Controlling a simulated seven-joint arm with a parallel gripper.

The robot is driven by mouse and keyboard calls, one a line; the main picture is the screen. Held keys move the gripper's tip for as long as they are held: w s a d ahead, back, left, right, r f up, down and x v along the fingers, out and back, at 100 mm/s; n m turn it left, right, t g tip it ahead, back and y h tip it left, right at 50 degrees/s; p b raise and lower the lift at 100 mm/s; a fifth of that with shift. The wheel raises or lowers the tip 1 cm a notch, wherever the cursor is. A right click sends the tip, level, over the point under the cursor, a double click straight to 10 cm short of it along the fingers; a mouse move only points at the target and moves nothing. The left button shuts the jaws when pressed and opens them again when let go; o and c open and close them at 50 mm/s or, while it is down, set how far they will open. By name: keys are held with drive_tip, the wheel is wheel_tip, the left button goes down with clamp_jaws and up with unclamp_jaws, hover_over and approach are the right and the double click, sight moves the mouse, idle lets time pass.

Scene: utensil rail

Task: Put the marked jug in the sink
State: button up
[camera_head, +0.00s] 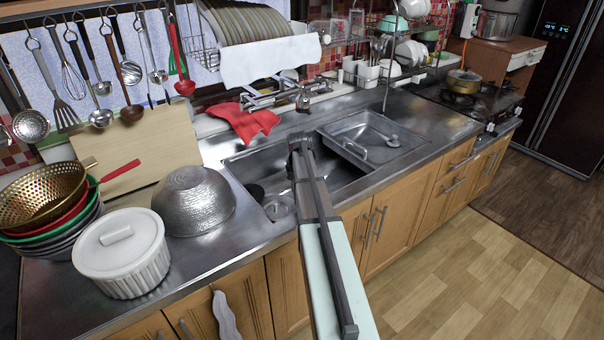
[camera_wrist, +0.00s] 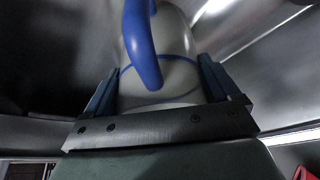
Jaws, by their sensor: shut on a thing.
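The jug (camera_wrist: 182,80) is pale grey-white with a blue curved handle and a thin blue line around its body. In the wrist view it stands between the two fingers of my gripper (camera_wrist: 158,88), which is shut on it. In the head view my gripper (camera_head: 300,146) is over the steel sink (camera_head: 340,176), and my arm hides the jug. I cannot tell whether the jug touches the sink. Metal surfaces surround it in the wrist view. No mark on the jug can be made out.
A hammered metal bowl (camera_head: 193,202) and a white lidded pot (camera_head: 121,252) stand left of the sink. A red cloth (camera_head: 246,122) lies behind it, near the faucet (camera_head: 303,98). A tray (camera_head: 366,138) covers the sink's right part. The basin's left part is open.

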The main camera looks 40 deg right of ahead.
drive_tip(key=o, duration=0.9)
drive_tip(key=shift+c, duration=0.2)
drive_tip(key=v, duration=1.2)
drive_tip(key=shift+r, duration=0.1)
drive_tip(key=shift+d, duration=0.15)
drive_tip(key=s+d+r+m+y, duration=0.1)
drive_tip(key=s+d+m, duration=0.1)
drive_tip(key=d, duration=0.4)
drive_tip(key=s+d+r+m, duration=0.1)
drive_tip(key=s+d, duration=0.2)
drive_tip(key=d, duration=0.4)
drive_tip(key=w+a+m+y, duration=0.2)
drive_tip(key=a+m+y, duration=0.2)
drive_tip(key=a+m, duration=0.15)
drive_tip(key=w+x, duration=0.1)
drive_tip(key=x, duration=0.8)
drive_tip(key=shift+a+t, duration=0.4)
